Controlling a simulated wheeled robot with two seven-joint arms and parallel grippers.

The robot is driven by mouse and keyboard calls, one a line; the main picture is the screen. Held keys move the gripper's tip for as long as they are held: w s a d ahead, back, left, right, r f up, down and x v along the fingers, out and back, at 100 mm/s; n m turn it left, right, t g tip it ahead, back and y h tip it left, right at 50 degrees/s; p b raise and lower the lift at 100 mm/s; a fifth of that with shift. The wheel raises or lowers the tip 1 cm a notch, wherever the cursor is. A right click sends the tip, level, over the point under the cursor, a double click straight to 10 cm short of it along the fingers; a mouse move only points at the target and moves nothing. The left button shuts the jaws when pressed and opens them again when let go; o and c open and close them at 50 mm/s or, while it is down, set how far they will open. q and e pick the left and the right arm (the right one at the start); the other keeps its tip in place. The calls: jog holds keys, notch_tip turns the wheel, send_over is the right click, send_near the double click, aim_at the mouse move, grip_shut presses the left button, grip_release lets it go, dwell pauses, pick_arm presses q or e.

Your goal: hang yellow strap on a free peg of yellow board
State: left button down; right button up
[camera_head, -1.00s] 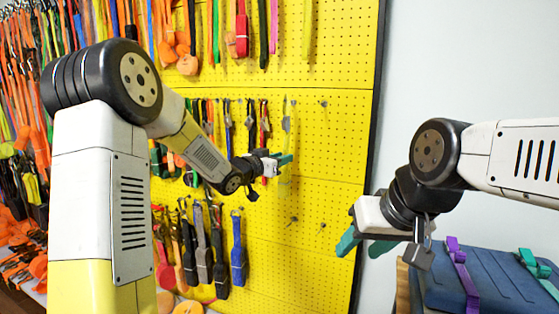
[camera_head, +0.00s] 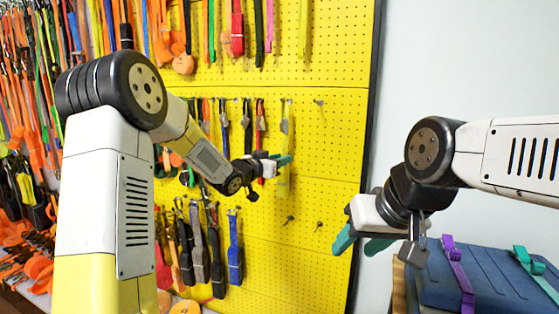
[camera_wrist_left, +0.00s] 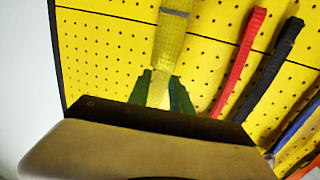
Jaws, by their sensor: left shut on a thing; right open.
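The yellow strap (camera_head: 285,120) hangs vertically in front of the yellow board (camera_head: 335,150). My left gripper (camera_head: 284,160), with green fingertips, is shut on the strap partway down its length. In the left wrist view the strap (camera_wrist_left: 170,40) runs upward from between the fingertips (camera_wrist_left: 160,92), with a buckle-like band across it. I cannot tell whether its top is on a peg. A bare peg (camera_head: 319,102) sticks out to its right, and two more, a left one (camera_head: 289,219) and a right one (camera_head: 319,224), show lower down. My right gripper (camera_head: 358,240) is open and empty, right of the board.
A red strap (camera_head: 260,125) and a dark strap (camera_head: 247,125) hang close left of the yellow one. A blue strap (camera_head: 235,250) and others hang lower left. A blue case (camera_head: 490,275) with purple and green straps stands at lower right. The board's right side is mostly clear.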

pick_arm(q)
jog(key=c, duration=1.1)
grip_release()
jog(key=s+a+r+n+g+y, duration=0.2)
jog(key=s+a+n+y, duration=0.45)
jog(key=s+a, duration=1)
jog(key=s+f+g, duration=0.1)
jog(key=s+g, duration=0.1)
jog(key=s, duration=0.6)
jog(key=s+f+g+y, duration=0.1)
jog(key=s+f+g, duration=0.1)
jog(key=s, duration=0.6)
jog(key=s+d+f+g, duration=0.1)
jog(key=s+f, duration=0.1)
jog(key=s, duration=0.7)
jog(key=shift+f+g+y, duration=0.1)
jog(key=shift+g+y, duration=0.15)
jog(key=shift+g, duration=0.15)
